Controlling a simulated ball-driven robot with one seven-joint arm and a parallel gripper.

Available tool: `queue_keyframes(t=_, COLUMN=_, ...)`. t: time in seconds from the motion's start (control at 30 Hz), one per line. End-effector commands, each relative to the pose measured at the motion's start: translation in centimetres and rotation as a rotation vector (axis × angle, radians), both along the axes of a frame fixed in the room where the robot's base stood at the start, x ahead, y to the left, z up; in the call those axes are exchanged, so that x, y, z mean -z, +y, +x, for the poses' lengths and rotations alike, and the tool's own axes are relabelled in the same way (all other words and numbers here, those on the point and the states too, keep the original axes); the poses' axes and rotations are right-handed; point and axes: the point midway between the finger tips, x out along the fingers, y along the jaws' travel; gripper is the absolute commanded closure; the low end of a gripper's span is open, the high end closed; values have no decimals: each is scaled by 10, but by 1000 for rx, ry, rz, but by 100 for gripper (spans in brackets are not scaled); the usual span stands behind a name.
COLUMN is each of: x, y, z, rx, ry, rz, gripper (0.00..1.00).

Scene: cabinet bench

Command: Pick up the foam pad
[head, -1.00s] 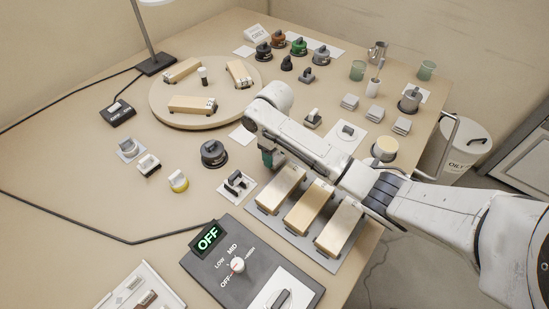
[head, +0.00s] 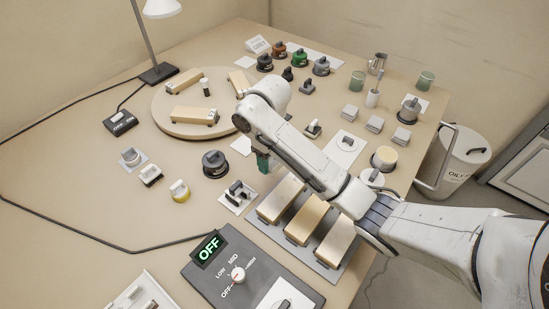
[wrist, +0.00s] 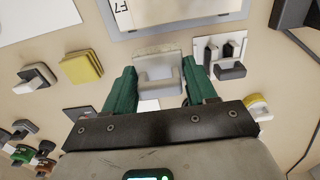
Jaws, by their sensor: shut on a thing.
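My gripper (wrist: 159,92), with green fingers, is shut on a pale grey, U-shaped piece with a cream slab edge, which I take for the foam pad (wrist: 158,66). It sits between the fingers in the wrist view. In the head view my gripper (head: 263,161) is over the table, behind the three pale blocks, and my arm hides most of it. The held pad cannot be made out there. A white card (wrist: 147,105) shows below the fingers in the wrist view. I cannot tell how high the pad is above the table.
A latch plate (head: 237,196) and rack of pale blocks (head: 281,199) are in front of my gripper. A round board (head: 165,121) with blocks stands behind left. A yellow square piece (wrist: 82,67) shows left in the wrist view. A control panel (head: 205,275) is in front.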

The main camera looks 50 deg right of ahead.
Motion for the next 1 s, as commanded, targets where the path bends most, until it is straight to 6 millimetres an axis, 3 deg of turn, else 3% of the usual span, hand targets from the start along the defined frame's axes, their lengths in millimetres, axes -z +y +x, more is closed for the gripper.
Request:
queue_keyframes(t=0.03, x=-20, y=5, z=-4, rx=3, ry=3, rz=2, gripper=73)
queue_keyframes(t=0.07, x=-25, y=8, z=-6, rx=3, ry=3, rz=2, gripper=73)
queue_keyframes(t=0.3, x=-42, y=51, z=-25, rx=2, ry=4, rz=4, gripper=73)
queue_keyframes(t=0.5, x=-51, y=76, z=-36, rx=4, ry=3, rz=2, gripper=73)
queue_keyframes(t=0.7, x=-54, y=88, z=-41, rx=4, ry=3, rz=1, gripper=73)
queue_keyframes(t=1.0, x=-54, y=90, z=-42, rx=4, ry=3, rz=0, gripper=73)
